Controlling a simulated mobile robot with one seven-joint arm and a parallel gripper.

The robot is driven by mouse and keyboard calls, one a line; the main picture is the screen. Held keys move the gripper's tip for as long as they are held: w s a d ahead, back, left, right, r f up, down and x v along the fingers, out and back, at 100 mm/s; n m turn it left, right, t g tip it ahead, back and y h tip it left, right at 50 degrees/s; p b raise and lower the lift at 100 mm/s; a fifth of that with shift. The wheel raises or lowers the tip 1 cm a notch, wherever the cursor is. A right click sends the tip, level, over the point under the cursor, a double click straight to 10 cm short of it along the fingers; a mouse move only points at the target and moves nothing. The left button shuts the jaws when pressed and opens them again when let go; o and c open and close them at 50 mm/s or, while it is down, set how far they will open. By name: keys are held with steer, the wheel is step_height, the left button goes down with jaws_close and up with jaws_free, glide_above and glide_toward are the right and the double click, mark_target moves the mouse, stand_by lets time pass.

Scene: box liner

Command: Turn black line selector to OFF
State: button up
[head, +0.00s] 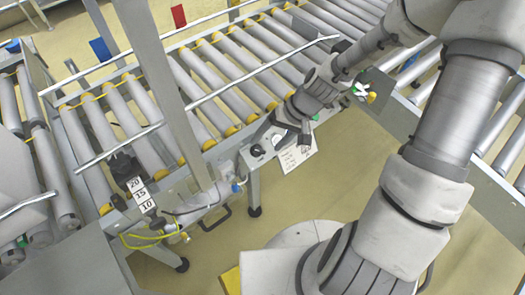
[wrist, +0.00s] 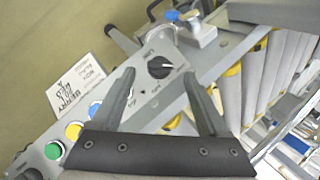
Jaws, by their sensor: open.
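The black line selector (wrist: 160,67) is a round knob with a pale pointer mark, on a light grey control panel (wrist: 150,103) in the wrist view. Small lettering around it is too blurred to read surely. The pointer mark appears to face right in the wrist view. In the head view, the selector (head: 257,150) sits near the left end of the panel. My gripper (wrist: 160,76) is open and empty, with one finger on each side of the selector in the wrist view. I cannot tell whether either finger touches it.
Green (wrist: 53,150), yellow (wrist: 74,131) and blue (wrist: 95,108) buttons line the panel, beside a white printed sign (wrist: 80,87). A blue-topped fitting (wrist: 172,15) stands beyond the selector. Roller conveyors (head: 225,75) lie behind the panel, and a metal post (head: 165,80) rises at its left.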

mark_target(261, 150)
steer(key=shift+b+x, duration=0.5)
steer(key=shift+x, duration=1.45)
jaws_close()
